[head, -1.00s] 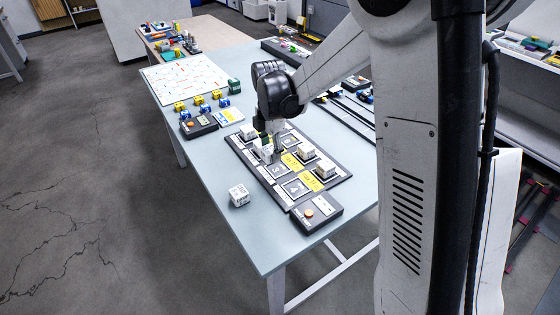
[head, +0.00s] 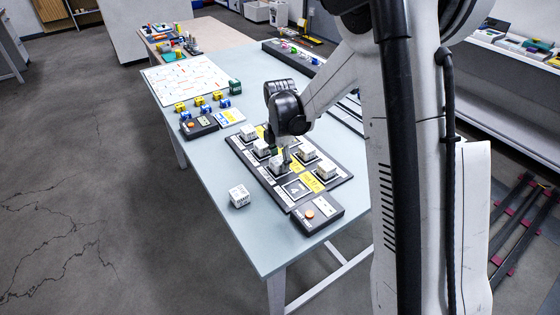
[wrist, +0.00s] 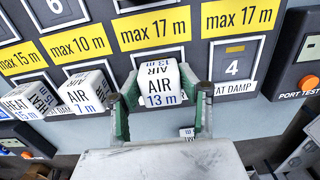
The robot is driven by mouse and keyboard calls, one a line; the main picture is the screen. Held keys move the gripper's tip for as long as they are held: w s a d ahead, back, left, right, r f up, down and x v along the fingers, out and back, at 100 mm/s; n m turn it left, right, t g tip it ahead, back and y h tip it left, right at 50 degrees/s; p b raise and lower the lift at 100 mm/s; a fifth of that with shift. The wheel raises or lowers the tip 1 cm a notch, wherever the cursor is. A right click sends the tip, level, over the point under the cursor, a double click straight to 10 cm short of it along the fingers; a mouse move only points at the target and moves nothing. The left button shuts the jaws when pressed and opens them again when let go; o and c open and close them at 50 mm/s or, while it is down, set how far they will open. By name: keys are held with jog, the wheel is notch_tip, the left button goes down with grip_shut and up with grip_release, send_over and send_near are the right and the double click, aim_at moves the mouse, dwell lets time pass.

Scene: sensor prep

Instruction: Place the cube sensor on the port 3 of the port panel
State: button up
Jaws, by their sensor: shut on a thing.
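My gripper (wrist: 160,98) has green fingers on either side of a white cube sensor (wrist: 159,84) marked AIR 13 m and is shut on it. In the head view my gripper (head: 286,156) is over the near row of the dark port panel (head: 318,192), with the cube (head: 278,165) at the place just before port 4. The cube hides most of that port and its number; I cannot tell whether it touches the panel. Port 4 (wrist: 236,66) is empty, to its right. Yellow "max 17 m" labels (wrist: 155,28) lie behind.
Cubes marked AIR (wrist: 86,92) and HEAT (wrist: 30,99) sit to the left in the same row. Two cubes (head: 308,153) (head: 327,169) stand in the far row. A loose cube (head: 239,195) lies on the table. A port test box (head: 317,212) is beside the panel.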

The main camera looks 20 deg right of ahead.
aim_at(280, 159)
jog(key=o, duration=1.2)
jog(key=shift+f, duration=0.1)
jog(key=shift+c, duration=0.2)
notch_tip(280, 159, up, 12)
jog(key=r+p, duration=0.1)
jog(key=p, duration=0.1)
jog(key=s+r+m+t, duration=0.3)
jog(key=s+r+m, duration=0.65)
jog(key=s, duration=0.35)
jog(key=s+f+m+t, duration=0.1)
jog(key=s+m+t, duration=0.3)
jog(key=s+m, duration=0.8)
jog(key=shift+s, duration=1.45)
